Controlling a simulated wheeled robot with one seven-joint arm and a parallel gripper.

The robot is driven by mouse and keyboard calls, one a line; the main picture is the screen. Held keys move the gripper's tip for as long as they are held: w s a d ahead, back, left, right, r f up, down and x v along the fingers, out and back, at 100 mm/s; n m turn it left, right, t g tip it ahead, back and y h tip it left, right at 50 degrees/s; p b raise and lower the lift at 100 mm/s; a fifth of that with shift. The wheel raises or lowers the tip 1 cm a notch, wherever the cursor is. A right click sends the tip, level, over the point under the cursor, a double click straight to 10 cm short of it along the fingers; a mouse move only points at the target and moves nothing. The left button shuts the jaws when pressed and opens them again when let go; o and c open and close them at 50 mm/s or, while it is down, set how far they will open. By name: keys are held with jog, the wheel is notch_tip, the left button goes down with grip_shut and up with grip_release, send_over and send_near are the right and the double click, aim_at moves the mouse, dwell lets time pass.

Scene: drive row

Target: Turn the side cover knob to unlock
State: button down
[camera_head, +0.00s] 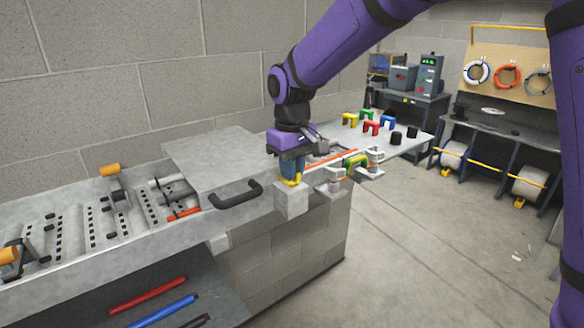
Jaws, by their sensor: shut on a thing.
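The side cover appears to be the flat grey plate (215,146) with a black handle (235,195) on its front side. A small yellow knob (294,181) sits at the plate's right front, above a pale grey block (291,204). My gripper (292,174) points down and is shut on the yellow knob. The fingers hide most of the knob, so I cannot tell which way it is turned.
A fixture with green and yellow parts (356,163) stands close to the right of my gripper. Behind it, a shelf (343,137) holds several coloured blocks. An open bed with pegs lies left, and a dark lower shelf (225,303) holds coloured rods.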

jog(key=n, duration=0.3)
jog(key=shift+n, duration=0.4)
jog(key=n, duration=0.4)
jog(key=shift+n, duration=0.3)
jog(key=n, duration=0.4)
jog(key=shift+n, duration=2.4)
jog(key=c, duration=1.1)
grip_release()
jog(key=shift+c, duration=0.2)
notch_tip(320, 180, up, 11)
